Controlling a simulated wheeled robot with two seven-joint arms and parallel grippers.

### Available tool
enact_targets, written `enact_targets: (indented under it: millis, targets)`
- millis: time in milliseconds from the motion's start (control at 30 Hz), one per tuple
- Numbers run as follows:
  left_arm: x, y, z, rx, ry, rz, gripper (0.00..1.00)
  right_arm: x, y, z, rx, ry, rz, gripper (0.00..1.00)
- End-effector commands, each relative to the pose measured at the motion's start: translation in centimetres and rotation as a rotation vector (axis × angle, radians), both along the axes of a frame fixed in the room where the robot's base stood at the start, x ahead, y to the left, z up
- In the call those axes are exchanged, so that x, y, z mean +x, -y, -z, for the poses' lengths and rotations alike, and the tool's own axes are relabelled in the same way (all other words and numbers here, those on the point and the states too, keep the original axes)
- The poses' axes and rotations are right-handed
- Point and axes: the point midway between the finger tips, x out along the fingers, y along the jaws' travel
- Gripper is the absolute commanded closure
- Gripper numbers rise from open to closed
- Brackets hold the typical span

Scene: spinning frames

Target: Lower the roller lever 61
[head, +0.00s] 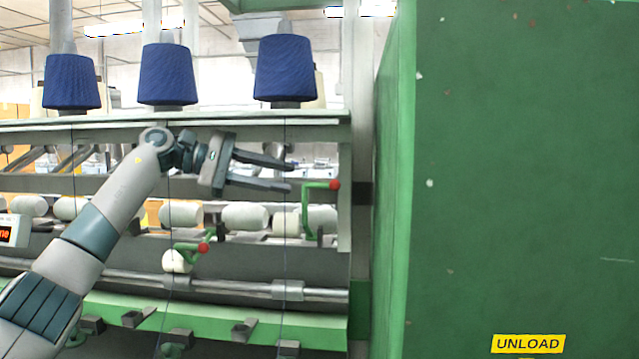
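Two green levers with red ball knobs show on the spinning frame; I see no number on either. The right lever (308,208) stands upright, its bent top ending in a red knob (334,184). The left lever (184,247) sits lower, with its red knob (204,247) to the right, beside a white roller end. My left gripper (290,177) is open, its two fingers pointing right. In the picture its fingertips are just left of the right lever's top, apart from the knob, with nothing between them. My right gripper is out of view.
Blue yarn cones (284,68) stand on the frame's top rail (230,123). White rollers (245,217) line the middle, above a metal bar (215,282). Thin threads hang down. A large green panel (520,170) with a yellow UNLOAD label (528,343) fills the right side.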

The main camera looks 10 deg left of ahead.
Motion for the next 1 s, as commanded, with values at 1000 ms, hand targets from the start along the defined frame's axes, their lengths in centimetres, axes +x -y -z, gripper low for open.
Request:
enact_targets:
  millis: [1000]
  targets:
    - [2.7, 8.4, 2.2, 0.000, 0.000, 0.000, 0.72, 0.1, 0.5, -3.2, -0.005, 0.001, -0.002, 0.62]
